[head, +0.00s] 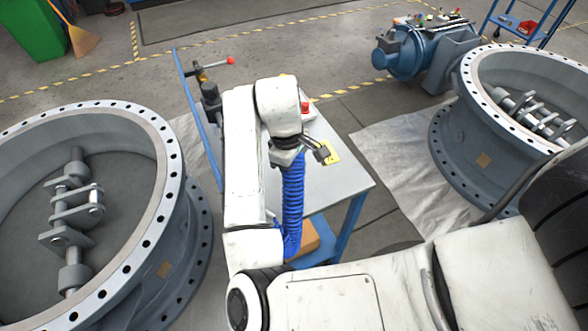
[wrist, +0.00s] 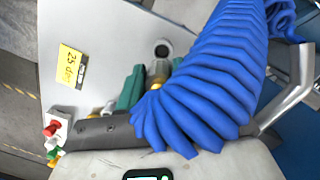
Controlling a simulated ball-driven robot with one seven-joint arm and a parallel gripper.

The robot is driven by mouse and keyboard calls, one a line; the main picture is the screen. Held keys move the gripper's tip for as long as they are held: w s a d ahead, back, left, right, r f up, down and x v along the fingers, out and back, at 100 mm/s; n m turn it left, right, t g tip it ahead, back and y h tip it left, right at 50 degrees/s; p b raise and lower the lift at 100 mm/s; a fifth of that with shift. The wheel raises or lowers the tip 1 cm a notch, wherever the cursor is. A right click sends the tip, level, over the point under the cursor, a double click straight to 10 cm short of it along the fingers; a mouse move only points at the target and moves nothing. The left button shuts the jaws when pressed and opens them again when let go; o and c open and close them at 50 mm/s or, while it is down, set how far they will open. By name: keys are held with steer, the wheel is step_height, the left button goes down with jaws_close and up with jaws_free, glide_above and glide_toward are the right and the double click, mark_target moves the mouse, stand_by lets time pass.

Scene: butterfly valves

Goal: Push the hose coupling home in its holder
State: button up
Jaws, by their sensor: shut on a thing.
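My gripper (head: 318,151) is low over the grey table top in the head view. In the wrist view its green-padded fingers (wrist: 154,76) are shut on a brass-coloured coupling (wrist: 157,70), of which only a small part shows. A thick blue corrugated hose (wrist: 205,85) fills the middle and right of that view and hides much of the grip. It also hangs below my wrist in the head view (head: 292,205). A dark round ring (wrist: 163,49), perhaps the holder, lies just beyond the fingers. I cannot tell how deep the coupling sits in it.
The table (head: 345,185) carries a yellow label (wrist: 72,66) and a box with a red button (head: 305,107). A clamp with a red-tipped handle (head: 211,90) stands at its left edge. Large valve rings stand left (head: 170,230) and right (head: 450,150).

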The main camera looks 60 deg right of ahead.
steer(key=shift+f+b, duration=1.75)
steer(key=shift+f, duration=0.8)
steer(key=shift+f+p, duration=0.2)
steer(key=shift+p, duration=0.35)
steer(key=shift+s+f, duration=0.1)
steer(key=shift+f, duration=1)
stand_by(1.7)
steer(key=o, duration=1.6)
